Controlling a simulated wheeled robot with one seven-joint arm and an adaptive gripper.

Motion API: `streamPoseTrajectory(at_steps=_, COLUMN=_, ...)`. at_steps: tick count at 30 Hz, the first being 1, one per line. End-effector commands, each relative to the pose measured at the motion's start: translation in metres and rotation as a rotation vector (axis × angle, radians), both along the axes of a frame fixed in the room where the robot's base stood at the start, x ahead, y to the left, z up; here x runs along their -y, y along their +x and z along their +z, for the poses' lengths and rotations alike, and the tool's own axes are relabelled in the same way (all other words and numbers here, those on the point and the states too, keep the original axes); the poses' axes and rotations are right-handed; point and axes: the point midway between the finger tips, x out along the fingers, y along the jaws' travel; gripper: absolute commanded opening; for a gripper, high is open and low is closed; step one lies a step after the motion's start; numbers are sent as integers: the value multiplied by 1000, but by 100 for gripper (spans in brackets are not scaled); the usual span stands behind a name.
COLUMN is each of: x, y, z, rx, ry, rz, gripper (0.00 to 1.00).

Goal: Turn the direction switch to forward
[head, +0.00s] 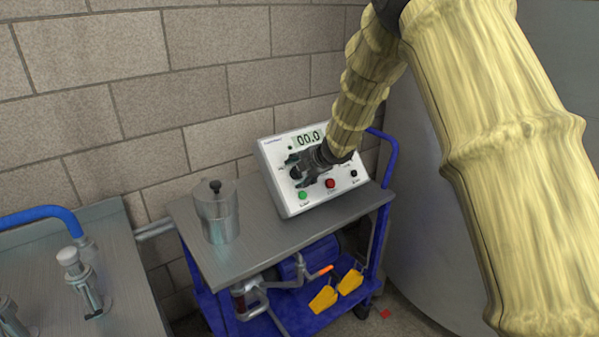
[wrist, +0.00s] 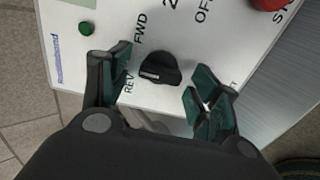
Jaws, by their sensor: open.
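The direction switch (wrist: 160,69) is a small black round knob on a white panel, with FWD and REV printed beside it. Its pale pointer line points left in the wrist view, closer to REV than to FWD. My gripper (wrist: 162,76) is open, with one finger on each side of the knob; I cannot tell whether they touch it. In the head view my gripper (head: 299,170) is at the sloped face of the control box (head: 275,160) and hides the knob. The box's display (head: 308,138) reads 00.0.
The box has a green button (head: 303,195), a red button (head: 330,183) and a black knob (head: 353,173). It stands on a blue trolley's grey top (head: 258,245), beside a metal canister (head: 216,212). A block wall (head: 150,100) is close behind; a steel bench (head: 120,265) is left.

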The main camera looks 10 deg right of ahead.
Motion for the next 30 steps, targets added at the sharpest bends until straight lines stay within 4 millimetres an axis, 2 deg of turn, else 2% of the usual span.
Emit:
streamPoseTrajectory(at_steps=2, x=0, y=0, z=0, rx=0, ry=0, rz=0, gripper=61)
streamPoseTrajectory(at_steps=9, x=0, y=0, z=0, rx=0, ry=0, rz=0, gripper=17)
streamPoseTrajectory(at_steps=20, x=0, y=0, z=3, rx=-16, ry=26, rz=-27, gripper=17)
streamPoseTrajectory(at_steps=30, x=0, y=0, z=7, rx=-100, ry=169, rz=-177, gripper=17)
